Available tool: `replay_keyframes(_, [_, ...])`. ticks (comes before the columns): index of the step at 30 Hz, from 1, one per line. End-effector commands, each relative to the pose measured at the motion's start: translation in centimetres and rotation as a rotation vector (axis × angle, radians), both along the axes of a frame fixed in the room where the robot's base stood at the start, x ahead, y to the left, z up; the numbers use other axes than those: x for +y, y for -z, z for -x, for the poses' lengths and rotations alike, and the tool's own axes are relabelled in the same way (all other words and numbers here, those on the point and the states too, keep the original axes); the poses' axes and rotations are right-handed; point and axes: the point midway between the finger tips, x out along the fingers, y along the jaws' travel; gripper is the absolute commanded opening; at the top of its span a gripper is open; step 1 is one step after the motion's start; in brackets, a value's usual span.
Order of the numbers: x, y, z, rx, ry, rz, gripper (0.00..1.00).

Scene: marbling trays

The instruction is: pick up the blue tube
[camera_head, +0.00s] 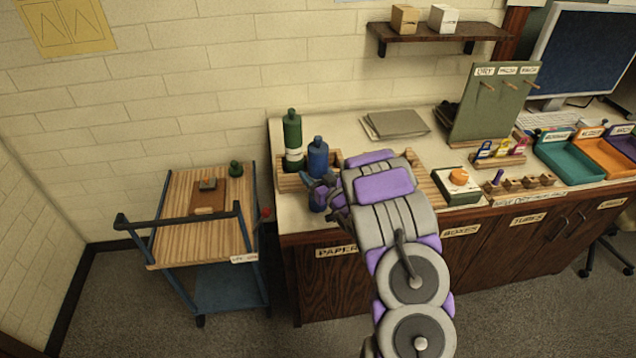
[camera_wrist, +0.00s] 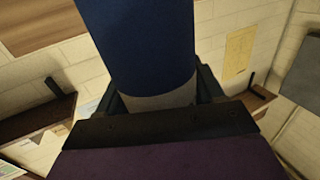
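A small blue tube (camera_head: 484,150) stands in a wooden rack at the back right of the counter, left of a yellow and a pink tube. My gripper (camera_head: 320,188) is well to its left, at the counter's left end. The gripper is around a blue bottle (camera_head: 318,157), not the tube. In the wrist view the blue bottle (camera_wrist: 148,45), with a grey band low on it, fills the space between the fingers (camera_wrist: 160,95), which appear closed on it. Its lower part shows below the gripper. Whether it touches the counter cannot be told.
A green bottle (camera_head: 292,140) stands in a wooden crate (camera_head: 288,182) beside the blue one. A green pegboard (camera_head: 492,108) stands behind the tube rack (camera_head: 503,161). A box with an orange item (camera_head: 459,177) and trays (camera_head: 566,160) are near. A cart (camera_head: 220,225) stands left.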

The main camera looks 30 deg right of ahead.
Motion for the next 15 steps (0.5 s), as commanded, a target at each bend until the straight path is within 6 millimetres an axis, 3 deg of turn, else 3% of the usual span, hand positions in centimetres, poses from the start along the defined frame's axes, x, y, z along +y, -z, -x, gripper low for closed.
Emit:
replay_keyframes(11, [0.0,0.01,0.0,0.0,0.0,0.0,0.3])
replay_keyframes(15, [-0.01,-0.01,0.0,0.0,0.0,0.0,0.3])
